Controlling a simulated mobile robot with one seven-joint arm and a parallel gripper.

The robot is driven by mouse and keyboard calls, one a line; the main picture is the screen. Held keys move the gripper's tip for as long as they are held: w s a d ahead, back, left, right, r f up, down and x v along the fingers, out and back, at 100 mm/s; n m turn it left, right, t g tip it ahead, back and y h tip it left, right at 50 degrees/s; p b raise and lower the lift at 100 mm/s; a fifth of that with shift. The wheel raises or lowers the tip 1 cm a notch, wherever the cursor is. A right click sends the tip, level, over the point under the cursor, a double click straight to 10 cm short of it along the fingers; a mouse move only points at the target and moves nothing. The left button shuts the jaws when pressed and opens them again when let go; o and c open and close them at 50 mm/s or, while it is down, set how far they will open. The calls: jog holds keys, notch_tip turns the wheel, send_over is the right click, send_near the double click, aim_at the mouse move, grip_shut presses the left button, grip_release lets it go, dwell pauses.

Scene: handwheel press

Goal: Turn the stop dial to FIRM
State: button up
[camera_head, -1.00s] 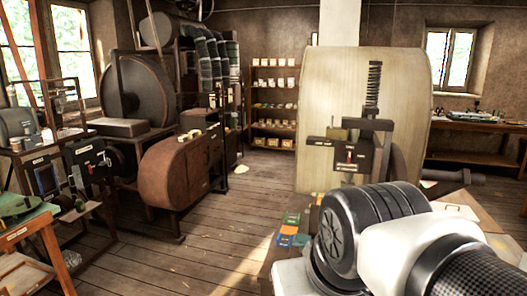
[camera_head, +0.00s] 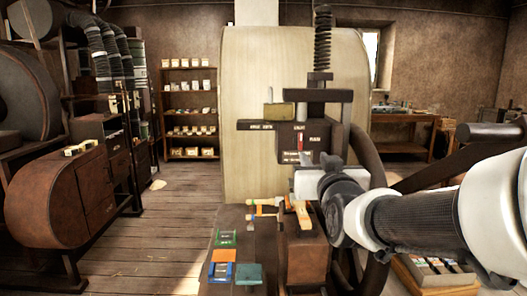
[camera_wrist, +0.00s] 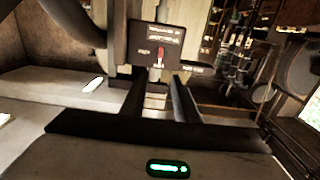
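The stop dial (camera_head: 300,143) is a small red pointer on a dark panel of the press, with white labels around it too small to read surely. The pointer looks roughly upright. The dial also shows in the wrist view (camera_wrist: 160,54), just beyond the gap between my fingertips. My gripper (camera_wrist: 160,88) is open, its two dark fingers apart with nothing between them. In the head view, the white hand is just below the dial panel, and its fingers cannot be made out clearly. The fingers appear apart from the dial.
The press has a tall spring (camera_head: 322,45), a brass-coloured block (camera_head: 279,110) left of the panel and a large dark wheel (camera_head: 368,160) behind my arm. A bench (camera_head: 232,222) with coloured cards stands below.

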aim_at(301, 141)
jog(key=w, duration=1.5)
jog(key=shift+w, duration=0.4)
grip_shut()
